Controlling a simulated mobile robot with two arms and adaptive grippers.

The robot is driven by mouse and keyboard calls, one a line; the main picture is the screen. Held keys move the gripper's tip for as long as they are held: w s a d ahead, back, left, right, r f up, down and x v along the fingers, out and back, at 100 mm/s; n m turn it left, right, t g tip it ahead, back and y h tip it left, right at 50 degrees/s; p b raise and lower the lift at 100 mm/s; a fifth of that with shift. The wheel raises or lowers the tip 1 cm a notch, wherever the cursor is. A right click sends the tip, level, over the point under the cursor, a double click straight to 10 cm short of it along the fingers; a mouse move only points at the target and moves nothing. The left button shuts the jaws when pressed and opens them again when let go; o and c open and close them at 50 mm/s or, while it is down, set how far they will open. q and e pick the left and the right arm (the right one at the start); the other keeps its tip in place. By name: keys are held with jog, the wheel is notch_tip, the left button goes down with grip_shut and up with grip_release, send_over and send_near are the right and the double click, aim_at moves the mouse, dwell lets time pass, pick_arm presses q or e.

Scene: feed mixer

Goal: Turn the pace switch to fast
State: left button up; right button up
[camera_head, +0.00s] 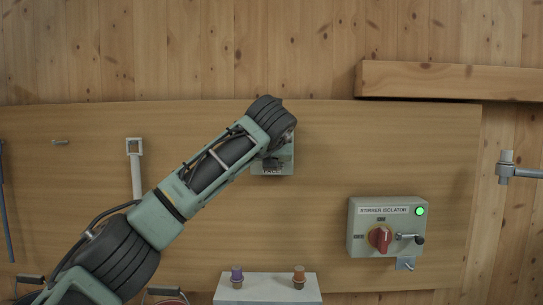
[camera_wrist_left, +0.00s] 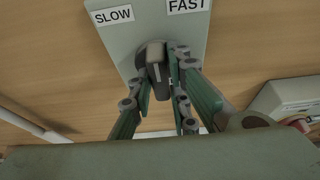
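The pace switch has a grey plate (camera_wrist_left: 126,38) with a SLOW label (camera_wrist_left: 113,15) at upper left and a FAST label (camera_wrist_left: 188,5) at upper right in the left wrist view. Its dark knob (camera_wrist_left: 157,72) stands out from the plate. The fingers of my left gripper (camera_wrist_left: 158,60) lie on both sides of the knob and appear closed on it. The exact pointing of the knob is hard to read. In the head view my left gripper (camera_head: 275,160) covers most of the switch plate (camera_head: 286,166). My right gripper is not in view.
A stirrer isolator box (camera_head: 359,240) with a red knob (camera_head: 380,238) and lit green lamp is at right. A white block (camera_head: 268,290) with purple and orange-brown pegs is below. A wooden beam (camera_head: 450,80) juts out at upper right. Grey fittings (camera_head: 505,168) show at far right.

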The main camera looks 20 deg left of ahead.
pick_arm(q)
jog(key=o, duration=0.4)
jog(key=v, duration=1.2)
jog(key=shift+d+f, duration=0.1)
jog(key=shift+f, duration=0.15)
